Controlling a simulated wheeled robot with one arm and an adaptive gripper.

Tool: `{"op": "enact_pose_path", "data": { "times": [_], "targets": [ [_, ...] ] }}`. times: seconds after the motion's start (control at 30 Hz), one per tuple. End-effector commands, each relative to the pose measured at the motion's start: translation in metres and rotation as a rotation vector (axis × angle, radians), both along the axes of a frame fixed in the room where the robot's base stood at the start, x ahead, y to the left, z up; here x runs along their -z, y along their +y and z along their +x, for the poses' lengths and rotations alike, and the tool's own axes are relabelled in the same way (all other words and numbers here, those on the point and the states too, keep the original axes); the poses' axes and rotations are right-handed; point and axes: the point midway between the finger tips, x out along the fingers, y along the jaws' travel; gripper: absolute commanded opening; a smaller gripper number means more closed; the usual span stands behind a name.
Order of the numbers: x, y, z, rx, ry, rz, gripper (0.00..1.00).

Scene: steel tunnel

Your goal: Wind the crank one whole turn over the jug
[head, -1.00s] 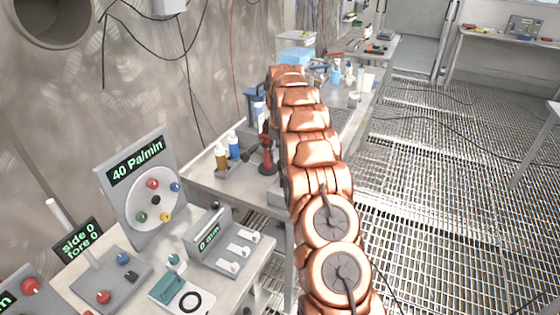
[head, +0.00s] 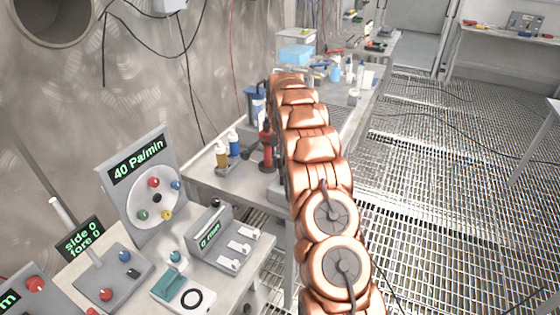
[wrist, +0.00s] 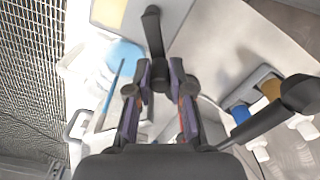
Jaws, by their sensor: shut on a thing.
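In the wrist view my gripper (wrist: 160,82) is shut on the dark grip of the crank (wrist: 155,35), whose black arm runs up the picture from between the fingertips. A light blue round shape (wrist: 125,54) lies left of the fingers with pale, whitish surfaces around it. I cannot tell whether it is the jug. In the head view my copper-coloured arm hides the gripper, the crank grip and whatever is directly below them.
A second dark lever with a knob (wrist: 300,93) crosses the wrist view at right, near a rack of capped bottles. In the head view bottles (head: 222,155) and a red stand (head: 267,148) are left of my arm. The near bench holds instrument panels (head: 140,185). The grated floor (head: 470,190) at right is open.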

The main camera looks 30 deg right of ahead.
Motion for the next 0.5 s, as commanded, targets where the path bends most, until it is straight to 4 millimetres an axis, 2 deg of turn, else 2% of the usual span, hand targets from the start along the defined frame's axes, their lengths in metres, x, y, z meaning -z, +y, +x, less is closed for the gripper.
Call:
{"op": "enact_pose_path", "data": {
  "times": [0.03, 0.1, 0.33, 0.5],
  "targets": [
    [-0.0001, 0.0000, 0.0000, 0.000, 0.000, 0.000, 0.07],
    [-0.0001, 0.0001, -0.0001, 0.000, 0.000, 0.000, 0.00],
    [0.0009, -0.0002, 0.0000, 0.008, 0.000, 0.000, 0.00],
    [0.0026, -0.0026, -0.0010, 0.086, -0.001, 0.000, 0.00]
  ]
}}
